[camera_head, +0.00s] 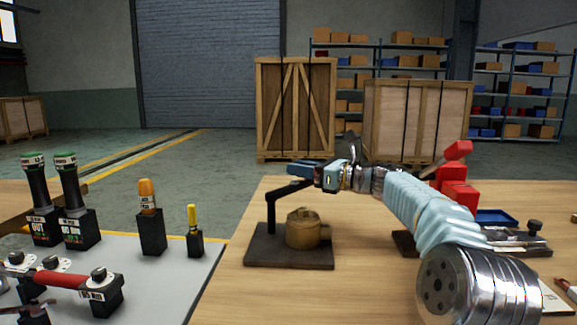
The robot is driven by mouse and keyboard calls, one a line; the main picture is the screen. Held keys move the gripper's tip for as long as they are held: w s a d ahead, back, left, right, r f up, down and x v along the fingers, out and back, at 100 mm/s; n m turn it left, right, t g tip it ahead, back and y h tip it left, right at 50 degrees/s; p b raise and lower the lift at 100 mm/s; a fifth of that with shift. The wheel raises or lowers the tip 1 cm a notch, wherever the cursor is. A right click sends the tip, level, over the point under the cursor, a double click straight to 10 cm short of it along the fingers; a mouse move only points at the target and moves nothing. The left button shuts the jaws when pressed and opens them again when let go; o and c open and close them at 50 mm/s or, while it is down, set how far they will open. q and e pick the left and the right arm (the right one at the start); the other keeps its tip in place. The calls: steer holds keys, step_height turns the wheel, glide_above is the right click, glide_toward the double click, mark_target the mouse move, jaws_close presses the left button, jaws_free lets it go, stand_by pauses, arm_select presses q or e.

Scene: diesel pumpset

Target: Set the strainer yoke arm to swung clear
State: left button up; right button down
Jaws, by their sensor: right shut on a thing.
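The strainer yoke arm (287,190) is a black bent bar that rises from a post at the plate's back left and runs right, above the strainer. My right gripper (316,172) comes in from the right and is shut on the yoke arm near its outer end. The fingers hide that end. My left gripper is out of view.
A grey mat (165,285) at the left carries green-capped handles (66,185), an orange-handled tool (147,195), a yellow one (192,216) and a red-handled tool (62,277). A red device (457,185) and a blue tray (496,217) sit at the right. Bench in front of the base plate is clear.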

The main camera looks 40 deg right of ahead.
steer(key=shift+w, duration=0.1)
stand_by(0.3)
steer(key=c, duration=1.2)
jaws_free()
steer(key=shift+c, duration=0.2)
step_height(320, 180, up, 8)
steer(key=p, duration=0.1)
glide_above(300, 185)
steer(key=s+a+r, duration=0.5)
steer(key=s, duration=0.2)
steer(key=shift+s+a, duration=0.25)
steer(key=shift+a, duration=0.15)
